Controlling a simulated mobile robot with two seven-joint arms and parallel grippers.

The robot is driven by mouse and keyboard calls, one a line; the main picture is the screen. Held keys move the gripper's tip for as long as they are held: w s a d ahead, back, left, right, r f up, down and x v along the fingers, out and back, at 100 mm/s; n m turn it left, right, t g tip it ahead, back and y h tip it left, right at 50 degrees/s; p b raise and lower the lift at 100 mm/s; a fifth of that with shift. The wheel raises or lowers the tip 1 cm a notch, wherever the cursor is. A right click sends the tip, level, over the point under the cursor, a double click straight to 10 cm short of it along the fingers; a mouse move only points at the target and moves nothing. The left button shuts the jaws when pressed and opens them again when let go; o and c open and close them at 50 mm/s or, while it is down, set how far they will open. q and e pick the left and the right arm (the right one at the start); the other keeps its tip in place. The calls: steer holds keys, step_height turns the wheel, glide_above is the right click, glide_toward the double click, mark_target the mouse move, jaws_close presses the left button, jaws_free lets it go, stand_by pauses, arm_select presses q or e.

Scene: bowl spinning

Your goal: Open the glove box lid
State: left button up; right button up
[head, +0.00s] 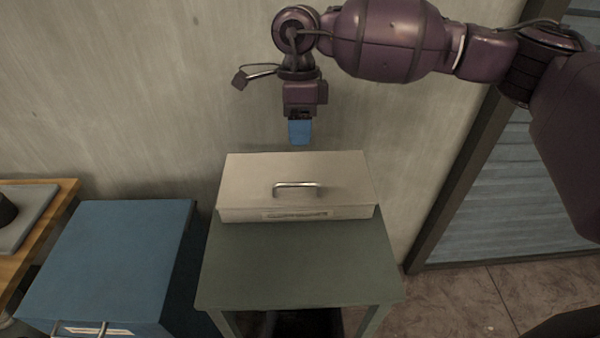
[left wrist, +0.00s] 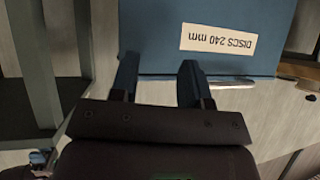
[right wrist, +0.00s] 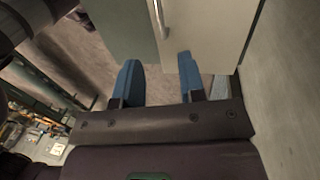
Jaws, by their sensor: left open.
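The glove box (head: 240,185) is a low beige box on a green table. Its lid (head: 330,168) looks shut and has a metal bar handle (head: 297,185) near the front. My right gripper (head: 299,132) points down above and behind the box's back edge, apart from it. In the right wrist view its blue fingers (right wrist: 158,62) are spread and empty, with the box (right wrist: 210,30) and handle (right wrist: 160,18) beyond them. My left gripper (left wrist: 158,78) shows only in the left wrist view, open and empty, in front of a blue box.
The green table (head: 300,265) has clear top in front of the glove box. A blue cabinet (head: 110,250) stands to its left. In the left wrist view a label (left wrist: 218,41) reads "DISCS 240 mm". A wooden table (head: 40,230) is at far left. The wall rises close behind.

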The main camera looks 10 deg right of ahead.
glide_above(300, 176)
steer(key=s+a, duration=0.1)
steer(key=s, duration=0.4)
step_height(300, 176, down, 10)
steer(key=shift+s+a+f, duration=0.1)
steer(key=shift+a, duration=0.05)
jaws_close()
